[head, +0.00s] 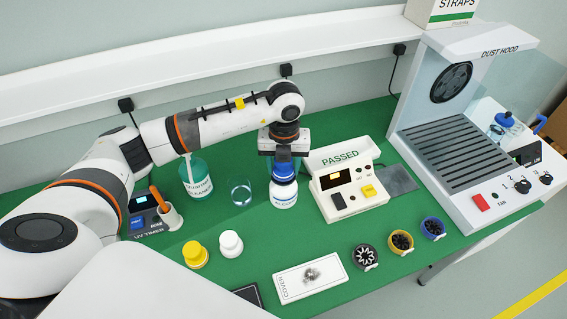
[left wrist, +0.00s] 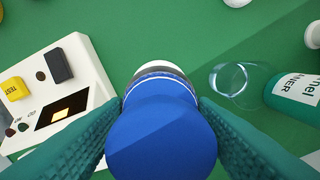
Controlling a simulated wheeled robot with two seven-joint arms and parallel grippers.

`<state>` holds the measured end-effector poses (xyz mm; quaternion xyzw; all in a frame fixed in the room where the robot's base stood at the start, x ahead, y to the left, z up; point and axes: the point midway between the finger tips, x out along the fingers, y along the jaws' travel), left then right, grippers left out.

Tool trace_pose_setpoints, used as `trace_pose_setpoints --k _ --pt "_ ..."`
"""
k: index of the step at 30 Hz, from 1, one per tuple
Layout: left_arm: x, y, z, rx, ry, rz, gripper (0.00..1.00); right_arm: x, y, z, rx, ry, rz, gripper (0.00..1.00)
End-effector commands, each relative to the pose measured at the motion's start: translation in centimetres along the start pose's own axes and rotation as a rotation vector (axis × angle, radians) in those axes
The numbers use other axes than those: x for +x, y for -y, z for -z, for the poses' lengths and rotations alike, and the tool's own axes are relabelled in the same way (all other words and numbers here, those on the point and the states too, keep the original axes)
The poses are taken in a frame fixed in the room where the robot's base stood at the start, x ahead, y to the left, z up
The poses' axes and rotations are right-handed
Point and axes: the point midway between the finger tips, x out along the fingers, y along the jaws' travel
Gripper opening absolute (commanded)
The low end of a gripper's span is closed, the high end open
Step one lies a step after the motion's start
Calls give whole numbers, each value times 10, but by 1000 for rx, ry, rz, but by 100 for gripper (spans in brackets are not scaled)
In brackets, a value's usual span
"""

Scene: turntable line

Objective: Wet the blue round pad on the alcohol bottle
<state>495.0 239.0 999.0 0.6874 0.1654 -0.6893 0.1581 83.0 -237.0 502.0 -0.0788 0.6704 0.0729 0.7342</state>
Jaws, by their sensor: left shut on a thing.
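My left gripper (head: 284,160) points down over the alcohol bottle (head: 284,195), a white bottle with a blue label standing on the green mat. Its teal fingers are shut on the blue round pad (head: 284,168), one finger on each side. In the left wrist view the blue pad (left wrist: 162,135) fills the space between the fingers and hides most of the bottle below. The pad is right at the bottle's top, in line with it; whether it is pressed down cannot be told. My right gripper is not in view.
A clear glass (head: 240,192) and a teal cleaner bottle (head: 196,180) stand left of the bottle. The white PASSED tester (head: 345,185) is close on the right. Yellow (head: 194,254) and white (head: 230,243) knobs and a cover plate (head: 308,290) lie in front.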

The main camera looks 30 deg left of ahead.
Motion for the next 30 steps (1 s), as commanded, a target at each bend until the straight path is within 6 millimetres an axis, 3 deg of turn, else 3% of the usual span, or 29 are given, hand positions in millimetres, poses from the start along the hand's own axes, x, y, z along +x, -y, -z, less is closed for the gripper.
trace_pose_setpoints --k 30 --pt "13 0 0 0 0 1 33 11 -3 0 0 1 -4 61"
